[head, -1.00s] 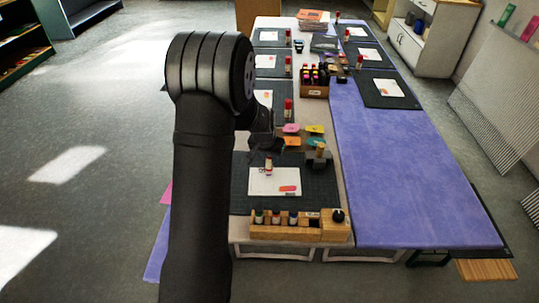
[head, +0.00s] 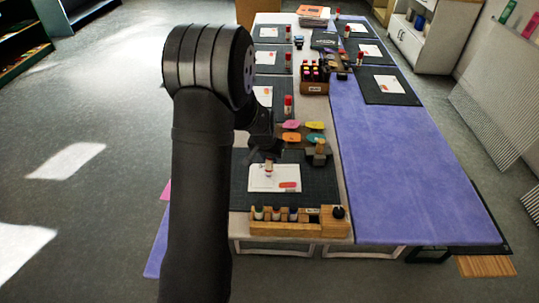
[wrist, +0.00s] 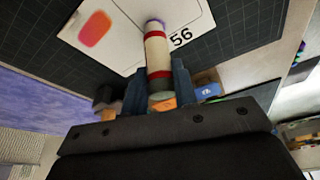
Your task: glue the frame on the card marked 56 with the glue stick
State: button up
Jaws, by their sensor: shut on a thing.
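My gripper (wrist: 157,90) is shut on a glue stick (wrist: 155,55), white with red bands and a dark lower part. Its purple tip points at the white card (wrist: 205,62) marked 56. Whether the tip touches the card is hard to tell.
A wooden rack (head: 285,228) with several bottles stands at the mat's front edge. Coloured pieces (head: 292,125) and a grey holder (head: 318,155) are behind and right of the card. The purple table (head: 390,170) at right is mostly clear.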

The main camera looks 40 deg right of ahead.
jog(key=shift+s+a+f, duration=0.1)
jog(key=shift+s+a, duration=0.4)
jog(key=shift+s, duration=0.05)
jog(key=shift+s+a, duration=1)
jog(key=shift+s, duration=0.15)
jog(key=shift+w+a, duration=0.8)
jog(key=shift+a, duration=0.05)
jog(key=shift+w+d, duration=1.7)
jog(key=shift+w, duration=0.1)
jog(key=shift+d, duration=0.1)
